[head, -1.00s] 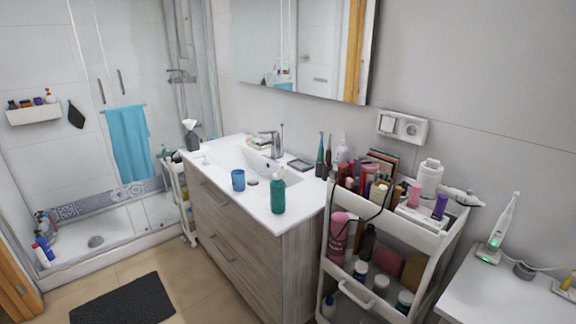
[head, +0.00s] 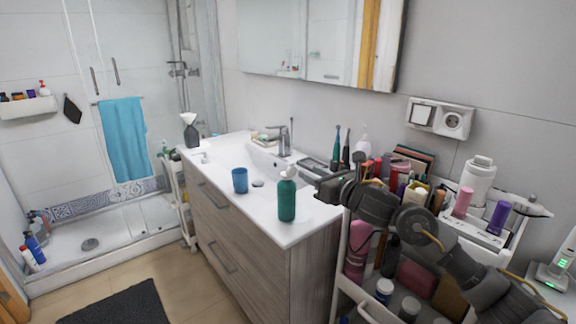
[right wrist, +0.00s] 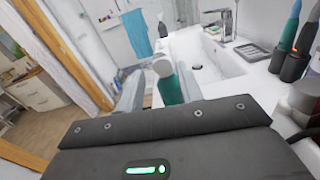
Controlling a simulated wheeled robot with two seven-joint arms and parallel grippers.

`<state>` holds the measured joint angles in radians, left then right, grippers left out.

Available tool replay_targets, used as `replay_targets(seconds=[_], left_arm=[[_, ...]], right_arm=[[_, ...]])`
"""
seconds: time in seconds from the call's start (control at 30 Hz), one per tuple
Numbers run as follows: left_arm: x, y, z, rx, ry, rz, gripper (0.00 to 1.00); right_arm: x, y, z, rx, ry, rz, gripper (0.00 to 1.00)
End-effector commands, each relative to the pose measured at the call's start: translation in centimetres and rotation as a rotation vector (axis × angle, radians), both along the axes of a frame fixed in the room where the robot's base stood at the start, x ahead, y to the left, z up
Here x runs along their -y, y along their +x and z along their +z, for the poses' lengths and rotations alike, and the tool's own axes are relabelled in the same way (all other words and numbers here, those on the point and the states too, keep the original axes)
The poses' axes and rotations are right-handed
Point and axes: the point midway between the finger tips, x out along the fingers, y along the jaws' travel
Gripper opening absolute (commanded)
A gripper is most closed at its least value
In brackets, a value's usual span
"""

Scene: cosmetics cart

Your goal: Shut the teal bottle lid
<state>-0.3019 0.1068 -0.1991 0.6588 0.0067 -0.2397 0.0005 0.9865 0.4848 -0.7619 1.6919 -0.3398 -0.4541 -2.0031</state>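The teal bottle (head: 287,201) stands upright near the front edge of the white sink counter. Its white lid (head: 290,173) is on top; I cannot tell how far open it is. My right gripper (head: 306,183) has come in from the right, just right of the bottle's upper part. In the right wrist view, the gripper fingers (right wrist: 160,88) are spread, and the teal bottle (right wrist: 172,89) with its white top (right wrist: 162,67) shows between them. I cannot tell whether they touch it. My left gripper is out of view.
A blue cup (head: 240,180) stands left of the bottle, by the sink basin. The tap (head: 284,138) is behind. A white cart (head: 352,290) crowded with cosmetics stands right of the vanity, beneath my right arm. Toothbrushes (head: 337,150) stand behind the gripper.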

Motion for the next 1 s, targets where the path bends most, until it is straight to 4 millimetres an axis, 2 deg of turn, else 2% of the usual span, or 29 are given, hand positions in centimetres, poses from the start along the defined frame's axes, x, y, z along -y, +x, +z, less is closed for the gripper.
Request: replay_targets(seconds=[0.03, 0.07, 0.23, 0.37, 0.57, 0.8, 1.0], left_arm=[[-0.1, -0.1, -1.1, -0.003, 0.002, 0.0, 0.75], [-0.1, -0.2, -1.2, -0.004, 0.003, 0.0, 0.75], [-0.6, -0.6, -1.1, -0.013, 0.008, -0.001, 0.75], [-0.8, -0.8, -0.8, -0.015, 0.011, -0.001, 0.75], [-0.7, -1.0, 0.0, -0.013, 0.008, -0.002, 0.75], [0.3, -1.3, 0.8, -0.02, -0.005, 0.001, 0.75], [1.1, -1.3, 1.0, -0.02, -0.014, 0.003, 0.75]], right_arm=[[-0.1, -0.3, -0.5, 0.025, -0.029, 0.006, 0.36], [-0.1, -0.4, -0.5, 0.032, -0.037, 0.007, 0.36], [0.2, -0.6, 0.1, 0.05, -0.052, 0.005, 0.36], [-0.1, 0.1, 0.2, 0.048, -0.049, 0.003, 0.36], [-2.3, 2.8, 0.3, 0.043, -0.046, 0.004, 0.36], [-4.9, 6.2, 0.2, 0.043, -0.046, 0.006, 0.36], [-5.9, 7.8, 0.1, 0.046, -0.046, 0.006, 0.36]])
